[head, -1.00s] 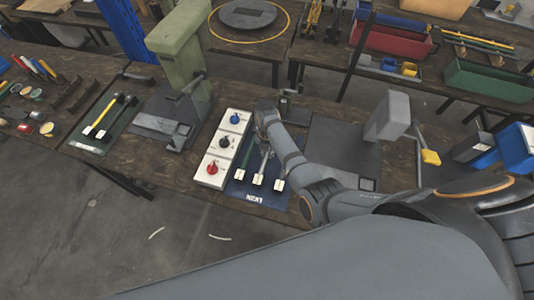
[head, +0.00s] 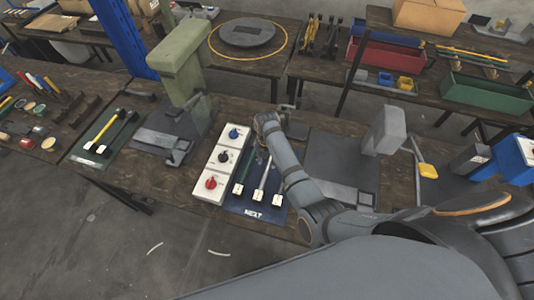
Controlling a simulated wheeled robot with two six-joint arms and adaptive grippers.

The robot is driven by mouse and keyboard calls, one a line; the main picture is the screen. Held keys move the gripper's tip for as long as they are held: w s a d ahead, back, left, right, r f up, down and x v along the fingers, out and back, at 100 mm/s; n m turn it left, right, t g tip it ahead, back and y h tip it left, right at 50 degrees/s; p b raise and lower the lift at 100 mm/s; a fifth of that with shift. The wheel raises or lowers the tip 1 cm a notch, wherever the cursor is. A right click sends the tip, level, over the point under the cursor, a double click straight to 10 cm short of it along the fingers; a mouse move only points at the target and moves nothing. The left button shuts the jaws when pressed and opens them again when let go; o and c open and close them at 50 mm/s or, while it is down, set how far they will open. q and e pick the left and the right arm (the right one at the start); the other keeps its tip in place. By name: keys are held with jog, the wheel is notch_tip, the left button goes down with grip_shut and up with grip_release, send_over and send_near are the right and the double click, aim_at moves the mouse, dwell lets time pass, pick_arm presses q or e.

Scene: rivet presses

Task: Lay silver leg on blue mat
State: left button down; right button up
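The blue mat (head: 240,207), marked NEXT, lies on the bench right of a white switch panel. Three slim legs with white end tags lie side by side on it: a green leg (head: 247,170) at left, a silver leg (head: 264,175) in the middle, and another pale leg (head: 276,184) at right, partly beside my arm. My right gripper (head: 268,124) is at the far end of the mat, above the bench. Its fingertips are small and partly hidden by the wrist, so its opening and any contact are unclear. My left gripper is out of view.
The switch panel (head: 220,160) has blue, black and red knobs. A green press (head: 180,65) stands at left, beside a green mat (head: 88,154) with yellow and black tools. A grey press (head: 385,130) stands at right. Dark plates and fixtures flank the blue mat.

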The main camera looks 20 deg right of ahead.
aim_at(267, 167)
notch_tip(267, 167, up, 7)
jog(key=shift+s, duration=0.1)
dwell(0.6)
